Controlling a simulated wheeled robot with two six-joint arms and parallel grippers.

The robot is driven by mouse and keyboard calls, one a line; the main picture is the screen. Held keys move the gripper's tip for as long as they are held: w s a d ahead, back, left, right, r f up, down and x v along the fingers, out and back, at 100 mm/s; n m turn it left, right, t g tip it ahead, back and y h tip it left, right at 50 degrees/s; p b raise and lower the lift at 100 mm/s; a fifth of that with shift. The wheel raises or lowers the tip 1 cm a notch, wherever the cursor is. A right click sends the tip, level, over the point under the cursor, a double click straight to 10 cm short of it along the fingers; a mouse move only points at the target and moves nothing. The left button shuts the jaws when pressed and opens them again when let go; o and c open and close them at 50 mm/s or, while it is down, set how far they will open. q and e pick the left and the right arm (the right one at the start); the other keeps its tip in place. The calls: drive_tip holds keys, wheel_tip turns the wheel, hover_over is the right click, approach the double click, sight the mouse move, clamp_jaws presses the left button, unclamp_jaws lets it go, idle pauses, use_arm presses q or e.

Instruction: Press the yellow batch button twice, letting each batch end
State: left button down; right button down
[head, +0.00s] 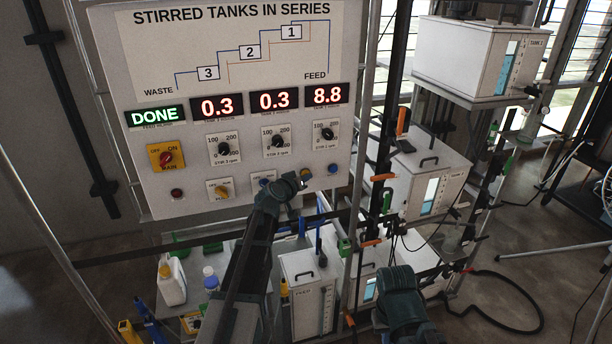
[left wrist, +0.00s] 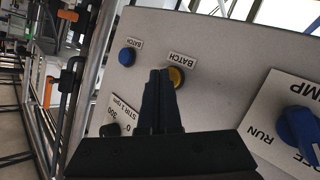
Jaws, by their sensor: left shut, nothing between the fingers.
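The yellow batch button (left wrist: 177,78) shows in the left wrist view, on the grey panel (left wrist: 225,62) beside a BATCH label. My left gripper (left wrist: 161,76) is shut and empty. Its fingertips overlap the button's left edge in that view; I cannot tell whether they touch it. In the head view the same gripper (head: 297,184) is at the panel's lower right, in front of the button (head: 305,173), which is mostly hidden. The status display (head: 155,116) reads DONE in green. My right arm shows at the bottom, but its gripper fingers do not.
A blue batch button (head: 332,168) is to the right of the yellow one. A blue pump knob (left wrist: 298,128) is close by on the panel. Red displays (head: 275,100) read 0.3, 0.3 and 8.8. Metal posts and a white tank (head: 428,180) stand right of the panel.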

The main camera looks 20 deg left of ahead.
use_arm(q)
drive_tip(key=shift+w+a, duration=0.1)
drive_tip(key=shift+w, duration=0.05)
idle(0.5)
drive_tip(key=shift+s+d, duration=0.45)
drive_tip(key=shift+s, duration=0.25)
drive_tip(key=s+d, duration=0.1)
drive_tip(key=s, duration=0.1)
drive_tip(key=s+d, duration=0.2)
drive_tip(key=shift+s, duration=0.1)
drive_tip(key=shift+a, duration=0.1)
idle(0.5)
